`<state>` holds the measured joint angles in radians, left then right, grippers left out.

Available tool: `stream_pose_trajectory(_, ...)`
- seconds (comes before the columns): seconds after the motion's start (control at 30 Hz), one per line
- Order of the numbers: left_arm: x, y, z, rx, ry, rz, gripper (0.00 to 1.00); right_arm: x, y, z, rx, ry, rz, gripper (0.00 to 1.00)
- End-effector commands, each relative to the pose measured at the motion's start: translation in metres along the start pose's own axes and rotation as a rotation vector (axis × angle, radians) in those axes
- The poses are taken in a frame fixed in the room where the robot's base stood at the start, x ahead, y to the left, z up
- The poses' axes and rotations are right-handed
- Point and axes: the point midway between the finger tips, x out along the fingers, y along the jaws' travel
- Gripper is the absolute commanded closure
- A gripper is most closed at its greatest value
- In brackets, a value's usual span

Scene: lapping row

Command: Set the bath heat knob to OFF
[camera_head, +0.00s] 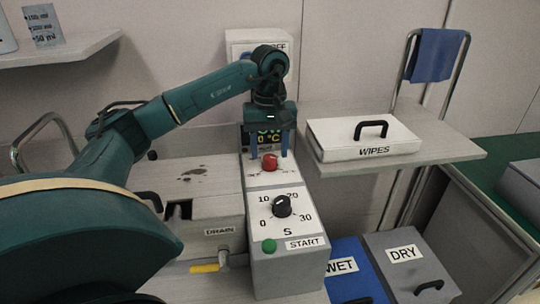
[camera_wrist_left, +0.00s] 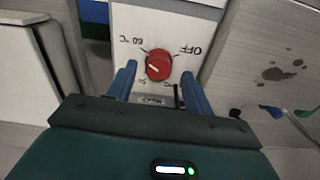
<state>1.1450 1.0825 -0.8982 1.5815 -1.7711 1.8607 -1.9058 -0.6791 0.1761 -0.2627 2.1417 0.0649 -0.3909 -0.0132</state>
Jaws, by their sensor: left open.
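The red bath heat knob (camera_head: 269,161) sits on the sloped white panel of the grey control box. In the left wrist view the knob (camera_wrist_left: 159,66) is seen with its labels upside down: OFF at upper right, 60 °C at upper left. A pale mark on the knob lies on its left side, not towards OFF. My left gripper (camera_head: 268,152) reaches down over the panel, open, with one blue finger on each side of the knob. In the left wrist view the gripper (camera_wrist_left: 159,72) shows gaps between fingers and knob. My right gripper is out of view.
Nearer on the box are a black timer knob (camera_head: 282,206) and a green START button (camera_head: 269,246). A WIPES box (camera_head: 335,148) stands on the shelf at right. WET (camera_head: 349,256) and DRY (camera_head: 404,253) lids are at lower right; a DRAIN unit (camera_head: 203,243) is left.

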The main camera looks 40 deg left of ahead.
Motion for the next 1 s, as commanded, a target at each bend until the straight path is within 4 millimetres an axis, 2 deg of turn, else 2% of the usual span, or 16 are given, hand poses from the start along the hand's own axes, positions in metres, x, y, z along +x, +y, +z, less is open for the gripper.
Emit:
stream_pose_trajectory(0.1,0.014,0.0,0.0,0.0,0.0,-0.001,0.49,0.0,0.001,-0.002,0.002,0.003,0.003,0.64)
stream_pose_trajectory(0.2,0.019,0.0,0.0,0.0,0.001,0.001,0.49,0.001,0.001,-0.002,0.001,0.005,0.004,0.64)
stream_pose_trajectory(0.5,0.022,0.0,0.0,0.0,0.001,0.001,0.49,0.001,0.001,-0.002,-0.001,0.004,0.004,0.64)
stream_pose_trajectory(1.0,0.021,0.0,0.0,0.0,0.001,0.001,0.89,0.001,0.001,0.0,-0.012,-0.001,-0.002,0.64)
